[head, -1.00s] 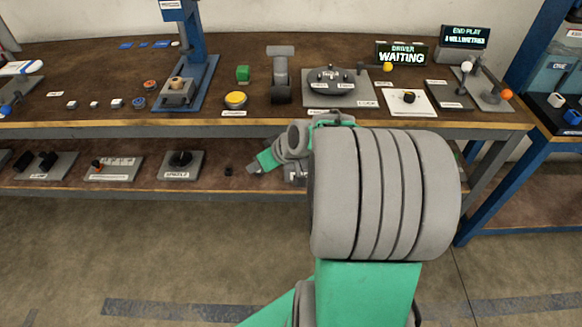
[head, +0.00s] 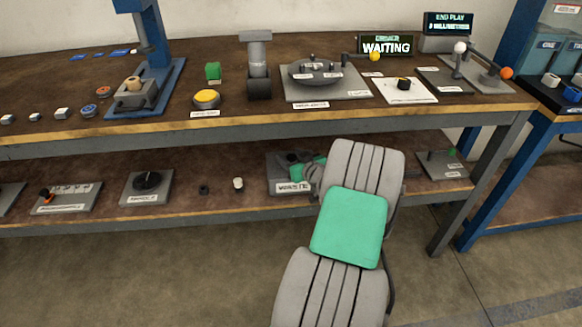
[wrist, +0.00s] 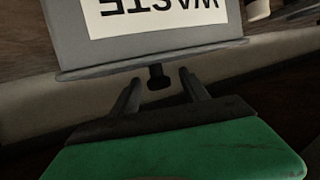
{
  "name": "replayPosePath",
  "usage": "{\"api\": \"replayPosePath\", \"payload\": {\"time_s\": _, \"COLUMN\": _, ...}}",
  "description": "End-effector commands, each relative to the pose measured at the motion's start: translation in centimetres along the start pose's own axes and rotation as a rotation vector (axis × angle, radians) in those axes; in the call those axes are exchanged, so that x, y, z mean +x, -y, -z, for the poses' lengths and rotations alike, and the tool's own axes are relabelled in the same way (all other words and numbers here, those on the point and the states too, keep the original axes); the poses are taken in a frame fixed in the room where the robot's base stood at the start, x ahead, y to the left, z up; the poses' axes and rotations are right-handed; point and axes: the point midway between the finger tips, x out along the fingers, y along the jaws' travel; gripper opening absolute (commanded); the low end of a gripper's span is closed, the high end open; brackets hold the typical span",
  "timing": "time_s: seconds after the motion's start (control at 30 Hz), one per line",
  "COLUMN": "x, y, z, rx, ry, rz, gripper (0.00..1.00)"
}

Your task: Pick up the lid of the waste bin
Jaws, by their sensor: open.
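In the wrist view the grey waste bin (wrist: 72,30) appears upside down, with a white WASTE label (wrist: 160,14). Its lid (wrist: 110,68) shows edge-on as a thin grey plate against the bin. A dark knob (wrist: 157,76) stands out from the lid. My gripper (wrist: 160,82) is open, with one finger on each side of the knob. I cannot tell whether either finger touches it. In the head view my arm reaches to the lower shelf and hides most of the bin and my gripper.
The lower shelf (head: 100,212) also holds a small white cylinder (head: 238,184), a black dial on a plate (head: 147,181) and a plate with a green-tipped part (head: 443,165). The bench top (head: 150,122) above is crowded and overhangs the shelf.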

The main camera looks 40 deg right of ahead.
Motion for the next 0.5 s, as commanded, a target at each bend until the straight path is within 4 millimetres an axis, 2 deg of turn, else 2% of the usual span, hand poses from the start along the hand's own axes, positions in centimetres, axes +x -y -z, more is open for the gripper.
{"api": "replayPosePath", "payload": {"time_s": 0.13, "x": -0.06, "y": -0.01, "z": 0.01, "rx": 0.001, "ry": 0.001, "rz": 0.0, "gripper": 0.53}}
{"api": "replayPosePath", "payload": {"time_s": 0.5, "x": -0.09, "y": -0.01, "z": -0.01, "rx": 0.001, "ry": 0.001, "rz": 0.0, "gripper": 0.22}}
